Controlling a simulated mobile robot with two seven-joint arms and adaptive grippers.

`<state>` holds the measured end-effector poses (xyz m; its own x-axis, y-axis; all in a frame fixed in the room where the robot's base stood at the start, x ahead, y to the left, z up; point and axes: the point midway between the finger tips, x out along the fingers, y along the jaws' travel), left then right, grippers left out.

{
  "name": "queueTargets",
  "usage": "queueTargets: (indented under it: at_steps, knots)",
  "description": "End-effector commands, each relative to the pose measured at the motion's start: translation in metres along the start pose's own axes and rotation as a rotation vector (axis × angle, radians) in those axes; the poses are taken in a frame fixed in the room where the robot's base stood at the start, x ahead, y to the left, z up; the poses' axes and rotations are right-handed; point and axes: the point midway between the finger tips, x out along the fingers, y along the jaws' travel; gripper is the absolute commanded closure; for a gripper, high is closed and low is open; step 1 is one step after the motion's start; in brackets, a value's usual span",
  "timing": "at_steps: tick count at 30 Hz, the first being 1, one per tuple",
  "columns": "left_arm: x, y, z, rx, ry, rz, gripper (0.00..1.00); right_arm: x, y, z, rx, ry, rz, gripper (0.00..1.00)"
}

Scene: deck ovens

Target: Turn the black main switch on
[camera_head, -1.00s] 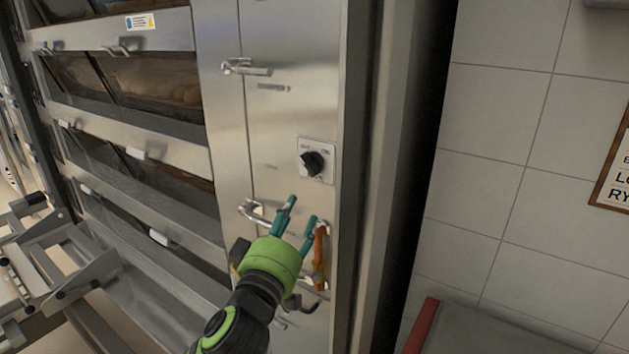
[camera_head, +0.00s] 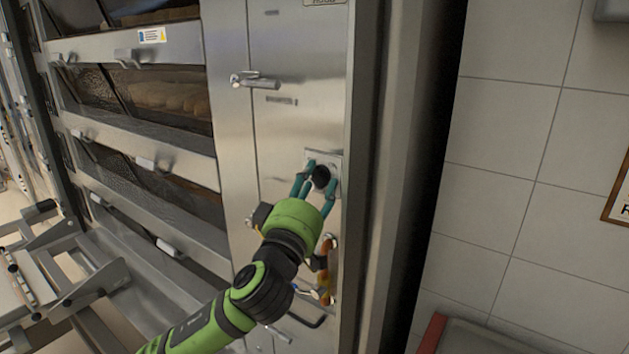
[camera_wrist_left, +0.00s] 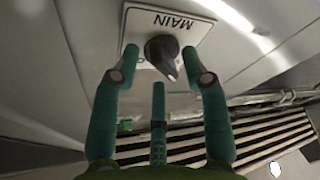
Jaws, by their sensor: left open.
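The black main switch (camera_head: 320,177) is a round knob on a pale square plate (camera_head: 335,160) on the steel oven side panel. In the left wrist view the black knob (camera_wrist_left: 162,54) sits below the word MAIN on its plate (camera_wrist_left: 190,27), with its pointer end toward the lower right. My left gripper (camera_head: 318,172) is open, with teal fingers on either side of the knob. In the left wrist view the left gripper (camera_wrist_left: 160,65) straddles the knob; I cannot tell whether a finger touches it. My right gripper is not in view.
A door handle (camera_head: 255,81) sticks out of the panel above the switch. An orange-brown item (camera_head: 326,268) hangs on the panel just below my gripper. Oven decks with glass doors (camera_head: 165,92) are at left. A tiled wall (camera_head: 510,130) is at right.

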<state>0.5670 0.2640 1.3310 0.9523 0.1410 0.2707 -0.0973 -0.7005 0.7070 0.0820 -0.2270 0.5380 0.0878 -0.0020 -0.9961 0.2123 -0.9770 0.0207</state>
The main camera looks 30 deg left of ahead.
Motion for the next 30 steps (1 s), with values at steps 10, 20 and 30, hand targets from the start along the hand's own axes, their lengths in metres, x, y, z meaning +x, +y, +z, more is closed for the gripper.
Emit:
queueTargets:
  at_steps: [10,20,30]
  knots:
    - [0.000,0.000,0.000,0.000,0.000,0.000,1.00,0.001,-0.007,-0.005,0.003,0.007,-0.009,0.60]
    - [-0.001,-0.002,0.001,0.012,-0.001,0.005,1.00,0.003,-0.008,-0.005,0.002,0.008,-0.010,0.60]
    - [-0.002,-0.006,0.004,0.169,0.000,0.070,1.00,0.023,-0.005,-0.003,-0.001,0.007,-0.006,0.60]
